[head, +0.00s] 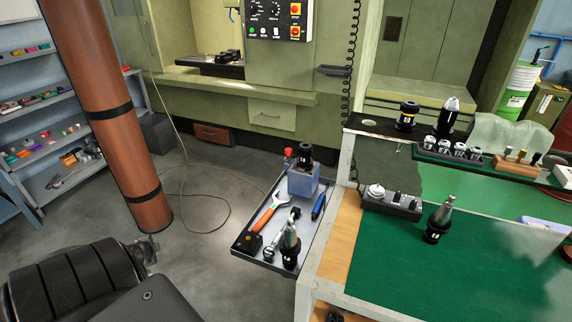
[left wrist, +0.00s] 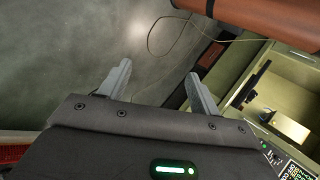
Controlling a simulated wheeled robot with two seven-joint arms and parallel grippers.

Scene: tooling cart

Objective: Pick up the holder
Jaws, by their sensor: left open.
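Several dark tool holders show in the head view, and I cannot tell which one is the holder. One with a silver cone (head: 290,243) stands upright on the grey tray (head: 243,249). A black one (head: 305,154) sits on a blue-grey block (head: 303,183) on that tray. Another coned holder (head: 438,221) stands on the green mat (head: 400,262). A black holder (head: 406,117) and a coned holder (head: 447,118) stand on the raised shelf. My left gripper (left wrist: 159,69) is open and empty over bare floor in the left wrist view, apart from every holder. My right gripper is out of view.
A wrench (head: 272,211) and a blue-handled tool (head: 318,206) lie on the tray. A small fixture block (head: 391,203) is on the cart. A brown column (head: 108,110) stands at the left.

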